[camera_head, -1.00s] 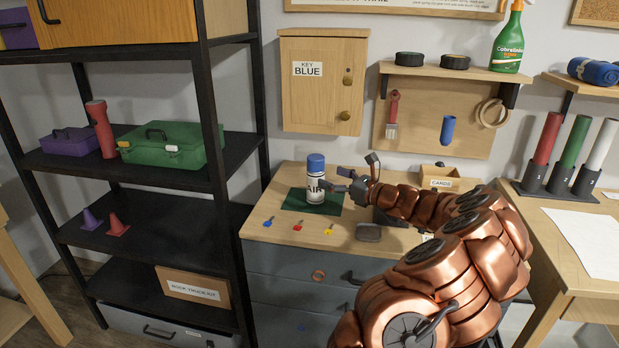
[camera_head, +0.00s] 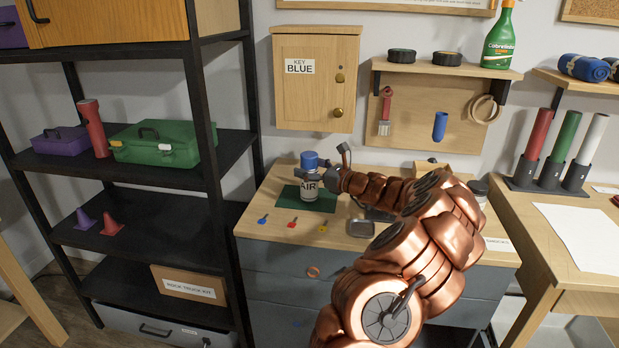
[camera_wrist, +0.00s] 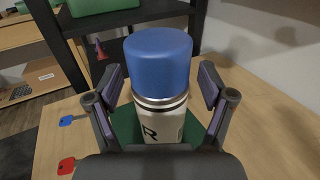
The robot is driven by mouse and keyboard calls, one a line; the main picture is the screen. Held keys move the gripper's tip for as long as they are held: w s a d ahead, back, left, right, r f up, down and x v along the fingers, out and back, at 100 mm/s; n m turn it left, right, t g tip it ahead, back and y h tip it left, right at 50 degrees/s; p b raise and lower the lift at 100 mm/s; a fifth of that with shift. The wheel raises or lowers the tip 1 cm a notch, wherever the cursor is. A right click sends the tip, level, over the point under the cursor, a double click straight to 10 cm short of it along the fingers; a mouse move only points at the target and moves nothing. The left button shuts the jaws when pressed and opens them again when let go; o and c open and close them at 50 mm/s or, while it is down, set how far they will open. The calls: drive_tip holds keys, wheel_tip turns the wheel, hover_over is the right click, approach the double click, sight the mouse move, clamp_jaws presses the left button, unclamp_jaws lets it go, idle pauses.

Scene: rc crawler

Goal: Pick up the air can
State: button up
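The air can (camera_head: 309,189), white with a dark band and a blue cap, stands upright on a dark green mat (camera_head: 290,196) on the wooden cabinet top. In the wrist view the can (camera_wrist: 160,118) stands between the two fingers of my gripper (camera_wrist: 165,95), its blue cap rising above them. The fingers are spread, with a visible gap on each side of the can. In the head view my gripper (camera_head: 325,174) reaches the can from the right and partly covers it. The can's lower part is hidden in the wrist view.
Red, blue and yellow keys lie in front of the mat, the red key (camera_head: 292,222) in the middle. A grey tin (camera_head: 360,228) lies to their right. A black shelf (camera_head: 215,170) stands close on the left. A wooden key cabinet (camera_head: 317,105) hangs on the wall behind.

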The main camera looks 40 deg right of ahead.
drive_tip(key=c, duration=1.2)
drive_tip(key=shift+r, duration=0.1)
